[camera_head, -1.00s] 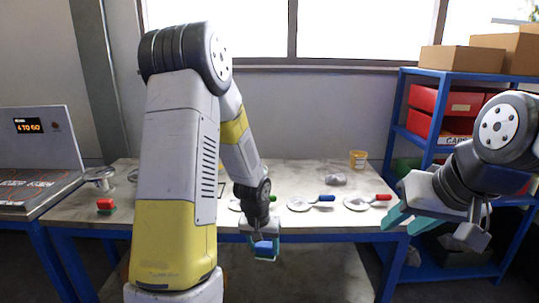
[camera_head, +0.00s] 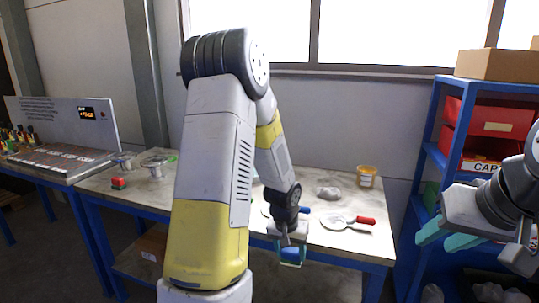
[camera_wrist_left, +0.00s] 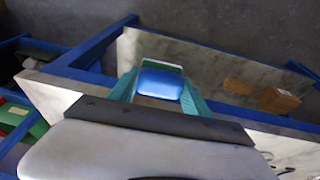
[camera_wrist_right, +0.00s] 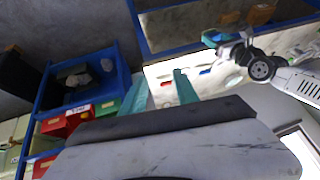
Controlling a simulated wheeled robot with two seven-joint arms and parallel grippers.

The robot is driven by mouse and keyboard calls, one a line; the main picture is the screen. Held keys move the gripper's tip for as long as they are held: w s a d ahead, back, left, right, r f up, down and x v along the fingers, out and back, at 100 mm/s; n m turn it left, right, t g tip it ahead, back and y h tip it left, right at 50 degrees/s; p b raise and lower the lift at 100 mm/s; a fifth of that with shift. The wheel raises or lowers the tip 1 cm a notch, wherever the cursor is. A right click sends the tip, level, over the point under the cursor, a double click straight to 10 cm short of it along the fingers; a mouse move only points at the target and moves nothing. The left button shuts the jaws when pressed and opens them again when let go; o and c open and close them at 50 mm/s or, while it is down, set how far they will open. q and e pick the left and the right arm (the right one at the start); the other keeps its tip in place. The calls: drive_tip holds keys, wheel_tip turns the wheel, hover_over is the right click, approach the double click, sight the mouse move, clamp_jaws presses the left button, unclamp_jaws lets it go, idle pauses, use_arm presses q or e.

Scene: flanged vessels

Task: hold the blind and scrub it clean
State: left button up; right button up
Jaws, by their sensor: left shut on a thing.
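My left gripper (camera_head: 291,248) is shut on a blue block (camera_head: 290,254), held off the table's front edge. The block shows between the fingers in the left wrist view (camera_wrist_left: 160,83). A blind with a red handle (camera_head: 347,221) lies flat on the table. A blind with a blue handle (camera_head: 304,210) lies left of it, partly hidden by my left wrist. My left arm hides the table further left. My right gripper (camera_head: 447,237) is open and empty, right of the table; its fingers stand apart in the right wrist view (camera_wrist_right: 160,92).
A blue shelf (camera_head: 432,155) with red bins stands right. A panel with a lit display (camera_head: 87,113) stands left.

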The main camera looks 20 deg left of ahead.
drive_tip(key=shift+d, duration=0.15)
drive_tip(key=o, duration=0.4)
drive_tip(key=shift+w+r, duration=0.1)
drive_tip(key=shift+w, duration=0.05)
drive_tip(key=w+r+m+g, duration=0.1)
drive_tip(key=w+r+m, duration=0.15)
drive_tip(key=w, duration=0.45)
drive_tip(key=w+r+m+g, duration=0.1)
drive_tip(key=w+m, duration=0.2)
drive_tip(key=w, duration=0.3)
drive_tip(key=m+g+y, duration=0.4)
drive_tip(key=m, duration=0.9)
hover_over(370, 221)
drive_tip(key=w+d, duration=0.1)
drive_tip(key=d, duration=0.4)
wheel_tip(370, 221, down, 23)
drive_tip(key=x, duration=1)
drive_tip(key=shift+d, duration=0.1)
clamp_jaws()
